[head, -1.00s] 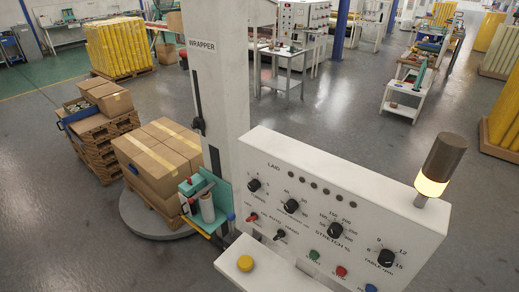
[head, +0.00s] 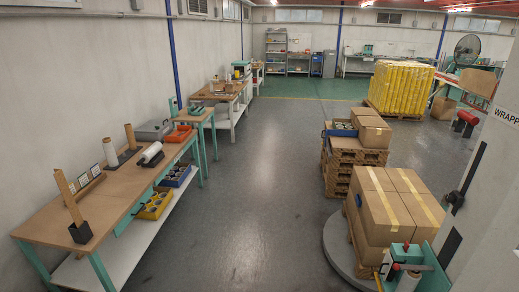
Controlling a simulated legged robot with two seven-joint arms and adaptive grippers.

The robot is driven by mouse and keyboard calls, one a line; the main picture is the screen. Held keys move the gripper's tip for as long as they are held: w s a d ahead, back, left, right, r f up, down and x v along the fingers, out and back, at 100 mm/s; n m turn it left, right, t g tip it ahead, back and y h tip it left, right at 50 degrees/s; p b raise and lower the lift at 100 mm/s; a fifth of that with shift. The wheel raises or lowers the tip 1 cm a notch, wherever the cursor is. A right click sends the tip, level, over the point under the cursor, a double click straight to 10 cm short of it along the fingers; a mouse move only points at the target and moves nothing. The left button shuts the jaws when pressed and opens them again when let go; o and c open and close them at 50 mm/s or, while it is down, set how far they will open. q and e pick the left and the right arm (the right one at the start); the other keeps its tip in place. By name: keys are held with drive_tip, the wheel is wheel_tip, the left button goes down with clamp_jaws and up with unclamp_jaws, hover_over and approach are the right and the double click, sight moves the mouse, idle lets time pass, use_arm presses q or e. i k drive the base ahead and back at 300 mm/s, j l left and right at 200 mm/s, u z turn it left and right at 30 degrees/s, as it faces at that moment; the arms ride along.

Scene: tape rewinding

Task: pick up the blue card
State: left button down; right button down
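I cannot make out a blue card anywhere in the head view. A long wooden workbench (head: 112,200) on the left holds a small rack with pale cards or labels (head: 88,178), upright brown tubes and a white roll (head: 151,153). The small items there are too small to tell apart. Neither of my grippers is in view.
A grey-floored aisle (head: 245,200) runs clear down the middle. On the right, taped cartons (head: 385,200) stand on a round turntable (head: 338,248) beside the wrapper column (head: 490,190). Behind them are stacked pallets (head: 340,175) with a blue tray (head: 340,130). Smaller benches (head: 225,100) line the left wall.

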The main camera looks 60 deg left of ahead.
sight(95, 170)
drive_tip(key=j+u, duration=0.15)
drive_tip(key=u, duration=1.4)
drive_tip(key=i+j+u, duration=0.15)
drive_tip(key=j+u, duration=0.25)
drive_tip(key=i+j+u, duration=0.2)
drive_tip(key=u, duration=0.15)
drive_tip(key=i+j+u, duration=0.2)
drive_tip(key=u, duration=0.2)
drive_tip(key=i+j+u, duration=0.25)
drive_tip(key=u, duration=0.15)
drive_tip(key=i+j, duration=0.15)
drive_tip(key=i, duration=0.35)
drive_tip(key=i+j+u, duration=0.1)
drive_tip(key=i, duration=0.4)
drive_tip(key=j, duration=0.1)
